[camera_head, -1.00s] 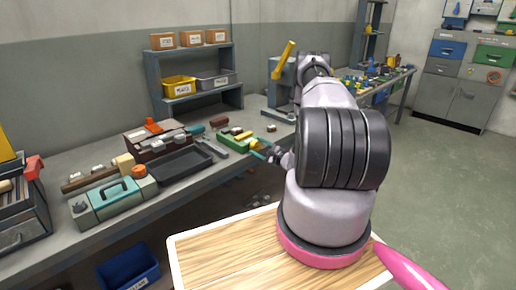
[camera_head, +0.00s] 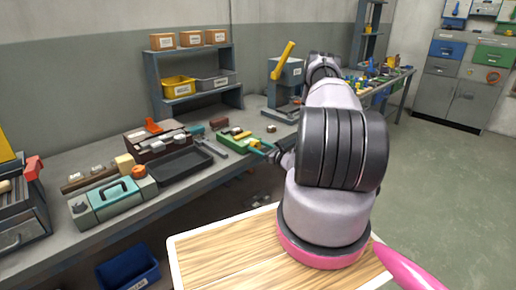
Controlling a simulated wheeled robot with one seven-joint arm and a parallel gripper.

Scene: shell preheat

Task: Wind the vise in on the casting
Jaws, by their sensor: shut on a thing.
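A low green fixture that looks like the vise (camera_head: 231,142) sits on the bench near its front edge, with small yellow parts on it. I cannot make out which part is the casting. My gripper (camera_head: 267,149) is small in the picture, at the right end of the green fixture. It is shut on a small part at that end, apparently the vise handle; my arm and the distance hide the details. The gap between the vise jaws is too small to tell.
A shelf (camera_head: 193,100) with bins stands behind. A blue bin (camera_head: 128,268) is below.

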